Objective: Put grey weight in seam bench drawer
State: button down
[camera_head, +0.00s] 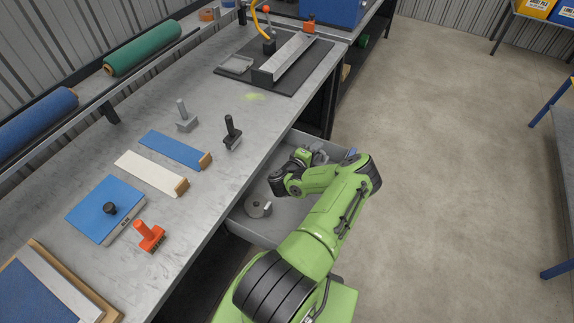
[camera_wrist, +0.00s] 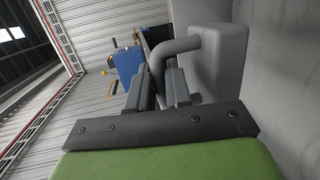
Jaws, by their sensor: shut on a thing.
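My gripper (camera_wrist: 165,90) is shut on the bent handle of the grey weight, a rounded grey block (camera_wrist: 218,60) in the wrist view. In the head view, my gripper (camera_head: 308,157) is low over the far part of the open grey seam bench drawer (camera_head: 282,225). The weight (camera_head: 320,157) shows there only as a small grey patch, mostly hidden by my gripper. A plain grey surface (camera_wrist: 285,90) lies beside the block in the wrist view; I cannot tell whether they touch.
A grey ring-shaped thing (camera_head: 257,206) lies in the drawer's near part. The floor to the right is clear.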

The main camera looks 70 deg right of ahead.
notch_tip(320, 180, down, 7)
jog(key=shift+f+b, duration=0.1)
jog(key=shift+b, duration=1.1)
jog(key=c, duration=1)
grip_release()
jog(key=shift+c, duration=0.2)
jog(key=p+v, duration=0.2)
jog(key=v, duration=0.7)
jog(key=shift+w+a+r+p, duration=0.2)
jog(key=shift+r+p, duration=0.05)
jog(key=shift+p, duration=0.15)
jog(key=p+v, duration=0.2)
jog(key=p, duration=0.5)
jog(key=shift+a, duration=0.35)
